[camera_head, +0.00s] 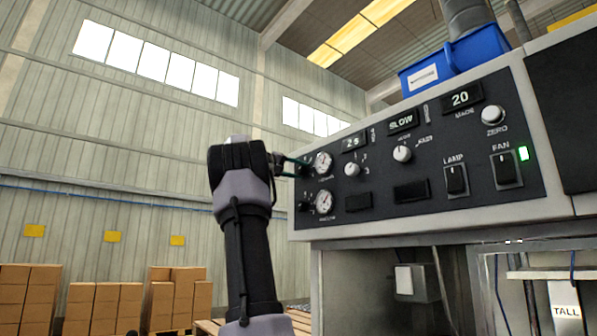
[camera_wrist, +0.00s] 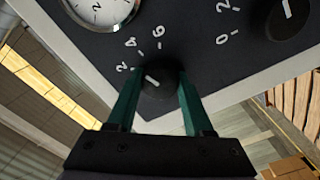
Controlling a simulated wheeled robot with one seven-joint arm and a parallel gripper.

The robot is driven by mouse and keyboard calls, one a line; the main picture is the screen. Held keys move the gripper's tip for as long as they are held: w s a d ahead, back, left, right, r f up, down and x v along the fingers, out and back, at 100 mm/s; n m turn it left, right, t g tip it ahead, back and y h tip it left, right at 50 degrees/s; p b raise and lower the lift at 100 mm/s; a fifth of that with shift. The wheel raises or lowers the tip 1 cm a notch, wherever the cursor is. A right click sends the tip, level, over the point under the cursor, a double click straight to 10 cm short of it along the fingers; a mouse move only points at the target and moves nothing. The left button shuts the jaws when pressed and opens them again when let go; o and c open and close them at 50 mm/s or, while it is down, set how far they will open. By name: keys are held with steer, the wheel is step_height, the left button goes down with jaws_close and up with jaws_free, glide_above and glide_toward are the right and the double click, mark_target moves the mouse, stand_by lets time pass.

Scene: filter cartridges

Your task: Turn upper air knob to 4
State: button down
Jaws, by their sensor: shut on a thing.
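The upper air knob (camera_wrist: 160,88) is a round black knob with a white pointer mark on the dark panel. In the wrist view it sits between the two green fingers of my gripper (camera_wrist: 156,92), which is shut on it. The numbers 2, 4 and 6 show around it, and the mark points roughly towards the 2. In the head view my gripper (camera_head: 290,166) reaches the panel's left end at the upper knob, which is mostly hidden by the fingers. The upper gauge (camera_head: 322,163) is just right of it.
A second black knob (camera_wrist: 290,18) shows in the wrist view. The lower gauge (camera_head: 324,202) is below the upper one. The panel (camera_head: 440,190) also carries several displays, dials and switches. A blue bin (camera_head: 455,65) is on top. Boxes (camera_head: 180,300) stand at the left.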

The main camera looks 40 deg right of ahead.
steer(key=shift+f+m, duration=0.1)
steer(key=shift+m, duration=0.7)
steer(key=shift+c, duration=1.5)
jaws_free()
steer(key=shift+a, duration=0.1)
steer(key=w+a, duration=0.1)
steer(key=a, duration=0.9)
steer(key=shift+a, duration=0.3)
steer(key=shift+w, duration=0.1)
